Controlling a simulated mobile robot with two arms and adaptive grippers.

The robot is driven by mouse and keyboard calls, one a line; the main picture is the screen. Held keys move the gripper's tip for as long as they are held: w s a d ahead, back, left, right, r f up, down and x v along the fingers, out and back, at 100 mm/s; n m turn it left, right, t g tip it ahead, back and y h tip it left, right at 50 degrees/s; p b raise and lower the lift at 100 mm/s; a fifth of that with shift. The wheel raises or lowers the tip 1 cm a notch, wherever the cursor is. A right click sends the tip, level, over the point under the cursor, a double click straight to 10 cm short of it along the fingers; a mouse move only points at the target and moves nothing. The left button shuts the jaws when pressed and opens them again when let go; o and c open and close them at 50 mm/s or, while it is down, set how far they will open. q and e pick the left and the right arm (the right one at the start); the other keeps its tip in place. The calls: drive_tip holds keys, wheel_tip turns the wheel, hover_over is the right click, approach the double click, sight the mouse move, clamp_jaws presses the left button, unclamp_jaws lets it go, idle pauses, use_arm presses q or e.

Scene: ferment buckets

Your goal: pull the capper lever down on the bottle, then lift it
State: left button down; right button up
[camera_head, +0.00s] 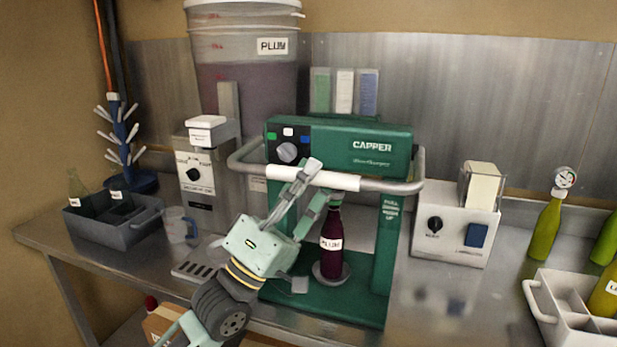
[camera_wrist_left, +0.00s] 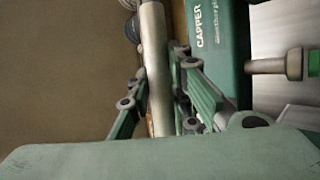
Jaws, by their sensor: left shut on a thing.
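The green capper (camera_head: 340,141) stands on the counter. Its lever (camera_head: 385,186) is a grey U-shaped bar with a white grip, crossing in front of the lower part of the capper's head. My left gripper (camera_head: 322,180) is shut on the lever, its fingers around the white grip. In the left wrist view the bar (camera_wrist_left: 154,50) passes between the fingers. A dark purple bottle (camera_head: 332,245) with a white label stands upright on the round plate under the capper head. The lever and gripper hide its top, so its contact with the capping head cannot be seen. My right gripper is not in view.
A filler machine (camera_head: 196,177) and clear jug (camera_head: 180,225) stand left of the capper, with a grey crate (camera_head: 95,235) beyond. A white device (camera_head: 452,235) stands to its right. A white crate (camera_head: 552,320) and green bottles (camera_head: 545,235) are farther right.

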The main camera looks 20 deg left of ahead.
use_arm(q)
drive_tip(key=shift+w, duration=0.1)
drive_tip(key=c, duration=1.9)
unclamp_jaws()
drive_tip(key=shift+c, duration=0.2)
drive_tip(key=o, duration=0.4)
drive_tip(key=shift+w+f, duration=0.1)
drive_tip(key=shift+w, duration=0.1)
drive_tip(key=shift+c, duration=0.2)
drive_tip(key=shift+s, duration=0.1)
drive_tip(key=shift+s, duration=0.1)
drive_tip(key=shift+s+a+f, duration=0.15)
drive_tip(key=shift+f, duration=0.15)
drive_tip(key=v, duration=1.1)
